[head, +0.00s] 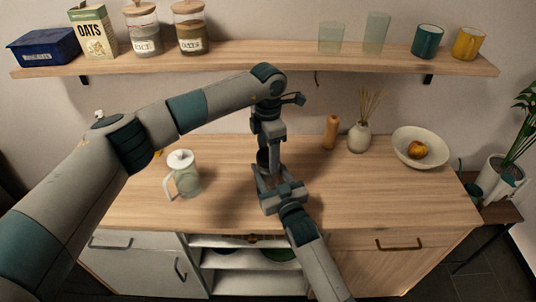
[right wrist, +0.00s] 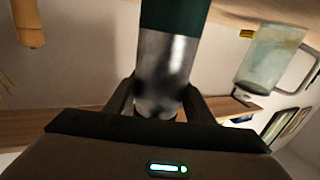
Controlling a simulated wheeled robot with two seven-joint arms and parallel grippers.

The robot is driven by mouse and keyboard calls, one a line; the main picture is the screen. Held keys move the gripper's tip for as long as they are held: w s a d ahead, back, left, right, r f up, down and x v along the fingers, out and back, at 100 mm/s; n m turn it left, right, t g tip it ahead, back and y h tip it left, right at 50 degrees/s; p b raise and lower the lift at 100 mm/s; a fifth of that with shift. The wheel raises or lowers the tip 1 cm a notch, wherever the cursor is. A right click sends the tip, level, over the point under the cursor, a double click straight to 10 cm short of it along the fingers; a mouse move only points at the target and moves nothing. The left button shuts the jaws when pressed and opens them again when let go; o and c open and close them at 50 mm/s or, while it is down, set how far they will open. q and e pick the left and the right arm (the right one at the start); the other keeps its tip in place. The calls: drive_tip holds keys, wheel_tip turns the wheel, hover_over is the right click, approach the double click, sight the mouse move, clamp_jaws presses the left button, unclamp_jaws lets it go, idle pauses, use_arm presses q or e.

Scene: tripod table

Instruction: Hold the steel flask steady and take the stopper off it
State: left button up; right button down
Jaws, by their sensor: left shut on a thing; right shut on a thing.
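The steel flask (right wrist: 168,62) fills the middle of the right wrist view, with a bare steel part and a dark green band. The fingers of my right gripper (head: 268,184) stand on both sides of its steel part and are shut on it. In the head view the flask is mostly hidden between my two grippers. My left gripper (head: 269,150) comes down from above, directly over my right gripper, and is shut at the flask's top. The stopper is hidden by the left gripper and cannot be made out.
A glass pitcher (head: 183,176) stands left of my grippers. A wooden mill (head: 331,132), a reed diffuser vase (head: 359,138) and a bowl (head: 407,158) with fruit stand to the right. A wall shelf (head: 290,63) with jars and cups runs above. The counter's front right (head: 385,205) is clear.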

use_arm(q)
drive_tip(key=n, duration=0.4)
drive_tip(key=shift+n, duration=0.4)
drive_tip(key=shift+r, duration=0.75)
drive_tip(key=shift+r, duration=0.3)
drive_tip(key=shift+r, duration=0.2)
idle(0.4)
drive_tip(key=shift+r, duration=1.9)
use_arm(e)
drive_tip(key=c, duration=0.7)
unclamp_jaws()
drive_tip(key=shift+c, duration=0.2)
